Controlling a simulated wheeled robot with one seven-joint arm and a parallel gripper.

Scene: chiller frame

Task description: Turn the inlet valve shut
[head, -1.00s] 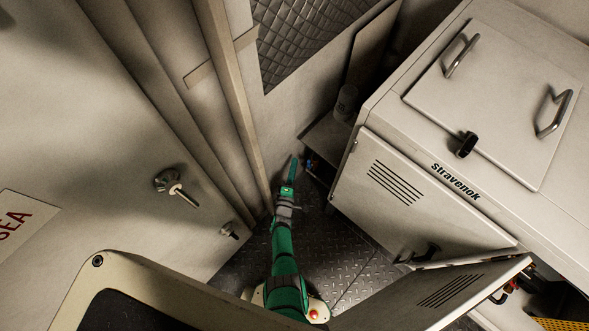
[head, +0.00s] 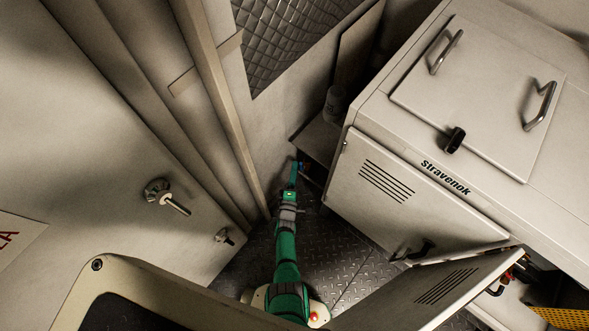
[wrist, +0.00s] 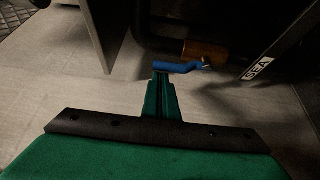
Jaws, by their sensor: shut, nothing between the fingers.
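The inlet valve shows in the wrist view as a brass body (wrist: 205,52) with a blue lever (wrist: 178,67). The lever lies roughly sideways in the picture, its free end to the left. My gripper (wrist: 161,80) is shut and empty, its fingertips right at the lever's free end; I cannot tell whether they touch. In the head view my gripper (head: 296,168) reaches low into the gap left of the cabinet. Only a small bit of blue shows beside its tip there, and the valve body is hidden.
A "SEA" label (wrist: 257,68) is on a panel right of the valve. A dark pipe (wrist: 155,42) runs to the brass body. The Stravenok cabinet (head: 400,190), with an open door (head: 440,290), stands right of my arm.

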